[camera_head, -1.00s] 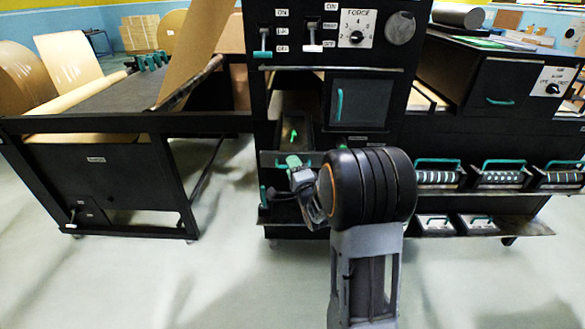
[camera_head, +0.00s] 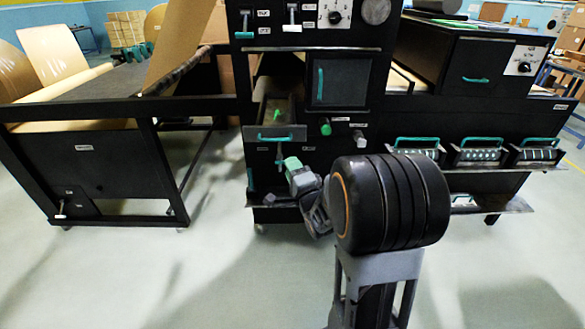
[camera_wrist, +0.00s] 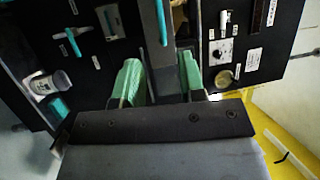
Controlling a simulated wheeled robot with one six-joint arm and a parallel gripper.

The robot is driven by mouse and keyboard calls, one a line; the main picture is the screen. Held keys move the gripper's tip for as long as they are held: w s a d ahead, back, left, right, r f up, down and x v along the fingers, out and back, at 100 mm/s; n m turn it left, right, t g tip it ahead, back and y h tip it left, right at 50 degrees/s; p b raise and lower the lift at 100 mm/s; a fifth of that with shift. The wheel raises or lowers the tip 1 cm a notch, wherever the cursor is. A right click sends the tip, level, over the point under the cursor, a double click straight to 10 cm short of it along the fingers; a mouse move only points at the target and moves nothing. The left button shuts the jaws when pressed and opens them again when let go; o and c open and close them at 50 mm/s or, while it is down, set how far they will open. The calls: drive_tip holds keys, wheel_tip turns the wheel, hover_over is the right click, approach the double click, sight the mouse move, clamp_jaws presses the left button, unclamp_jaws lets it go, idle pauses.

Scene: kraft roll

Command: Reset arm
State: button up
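My arm stands folded in front of the black machine in the camera_head view. My gripper (camera_head: 293,170) shows there as green fingertips beside the machine's lower front, below the pulled-out drawer. In the camera_wrist view, the two green fingers of my gripper (camera_wrist: 162,85) stand apart. Nothing is seen held between them; the machine's dark front shows behind the gap. Part of the gripper is hidden by my own wrist links.
The black machine has a pulled-out drawer (camera_head: 275,133) with a teal handle, and a closed door (camera_head: 341,80). Several teal-handled roller units (camera_head: 480,153) sit on a shelf at right. A black table (camera_head: 85,150) with paper stands at left. The floor (camera_head: 110,285) in front is clear.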

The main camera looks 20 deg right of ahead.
drive_tip(key=shift+s+a, duration=0.1)
drive_tip(key=shift+a, duration=0.1)
idle(0.4)
drive_tip(key=s+d+f+n+g+h+p, duration=0.1)
drive_tip(key=s+f+n+g+h+p, duration=0.1)
drive_tip(key=s+f+n+g, duration=0.7)
drive_tip(key=s+a+r+n+g+y+p, duration=0.1)
drive_tip(key=s+a+r+n+g+p, duration=0.2)
drive_tip(key=r, duration=0.4)
drive_tip(key=s+a+r+n+g+y+p, duration=0.1)
drive_tip(key=s+a+r+n+g+p, duration=0.3)
drive_tip(key=s+a+r, duration=0.3)
drive_tip(key=shift+s+a+r+n+y+p, duration=0.4)
drive_tip(key=shift+a+r+n+p, duration=0.2)
drive_tip(key=shift+r+n, duration=0.2)
